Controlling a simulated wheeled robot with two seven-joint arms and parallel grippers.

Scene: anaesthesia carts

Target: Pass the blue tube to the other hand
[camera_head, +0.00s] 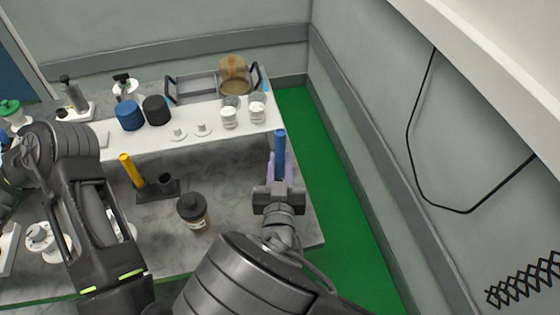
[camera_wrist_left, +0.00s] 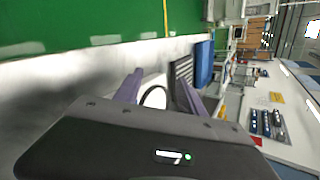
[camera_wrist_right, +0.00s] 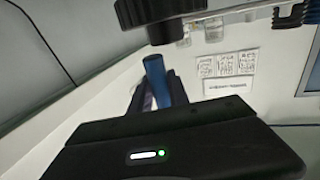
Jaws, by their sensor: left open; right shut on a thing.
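The blue tube (camera_head: 280,154) stands upright in my right gripper (camera_head: 280,172), above the right end of the grey table. My right gripper is shut on the tube; the tube (camera_wrist_right: 157,80) also shows between the fingers in the right wrist view. In the head view my left arm is at the left, with its fingers hidden or hard to make out. In the left wrist view my left gripper (camera_wrist_left: 160,92) is open, with its two purple fingers apart and no tube between them. The two grippers are well apart.
A yellow tube (camera_head: 131,170) stands in a dark holder (camera_head: 172,190), left of my right gripper. A dark-capped jar (camera_head: 192,209) stands nearby. The white shelf (camera_head: 205,142) behind carries blue and black caps, small white jars and a tray (camera_head: 197,88). A wall rises at right.

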